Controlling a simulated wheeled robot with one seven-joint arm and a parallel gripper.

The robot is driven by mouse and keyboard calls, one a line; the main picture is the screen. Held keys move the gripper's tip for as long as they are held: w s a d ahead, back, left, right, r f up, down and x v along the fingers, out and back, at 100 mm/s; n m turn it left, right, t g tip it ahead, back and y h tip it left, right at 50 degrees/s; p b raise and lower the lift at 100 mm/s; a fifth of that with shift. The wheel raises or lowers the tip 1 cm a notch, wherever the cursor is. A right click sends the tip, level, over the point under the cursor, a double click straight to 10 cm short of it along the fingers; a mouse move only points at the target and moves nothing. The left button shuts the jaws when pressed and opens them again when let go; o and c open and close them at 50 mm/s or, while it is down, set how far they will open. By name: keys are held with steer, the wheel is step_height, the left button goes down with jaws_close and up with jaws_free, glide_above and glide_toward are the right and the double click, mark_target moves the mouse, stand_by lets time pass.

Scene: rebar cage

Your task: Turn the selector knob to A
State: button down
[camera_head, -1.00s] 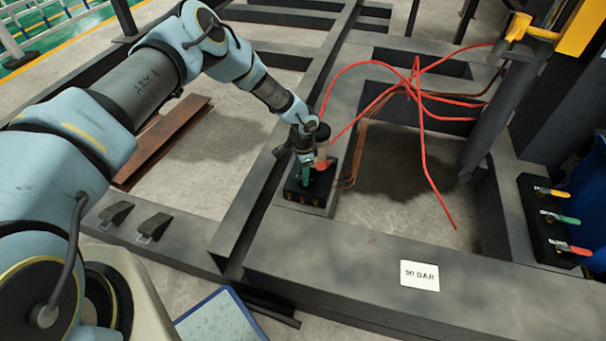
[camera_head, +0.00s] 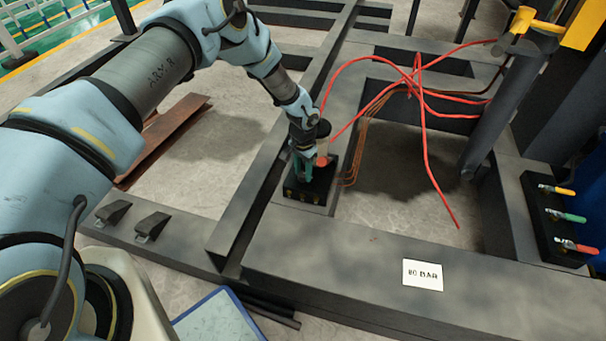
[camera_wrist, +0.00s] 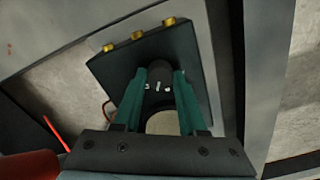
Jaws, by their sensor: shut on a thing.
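The selector knob (camera_wrist: 158,88) is a dark round knob with small white marks, too small to read. It stands on a black block (camera_wrist: 190,60) with several brass fittings along one edge. In the head view the block (camera_head: 319,195) sits on a grey beam, and the knob is hidden by my gripper (camera_head: 303,168). In the wrist view the two green fingers of my gripper (camera_wrist: 160,72) are on either side of the knob and shut on it. Which position the knob points to cannot be told.
Red hoses (camera_head: 424,130) and copper lines (camera_head: 365,130) run to the right. A black valve block (camera_head: 555,225) with coloured handles is at the far right. A pressure sign (camera_head: 422,275) lies on the front beam.

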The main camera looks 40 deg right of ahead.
mark_target(303, 174)
steer(key=n+b, duration=0.1)
steer(key=n, duration=0.3)
steer(key=shift+n+b, duration=0.3)
steer(key=shift+b, duration=0.05)
steer(key=n+b, duration=0.1)
steer(key=n, duration=0.3)
steer(key=shift+n, duration=0.4)
steer(key=shift+c, duration=2.3)
jaws_free()
step_height(303, 174, up, 11)
steer(key=shift+f, duration=0.1)
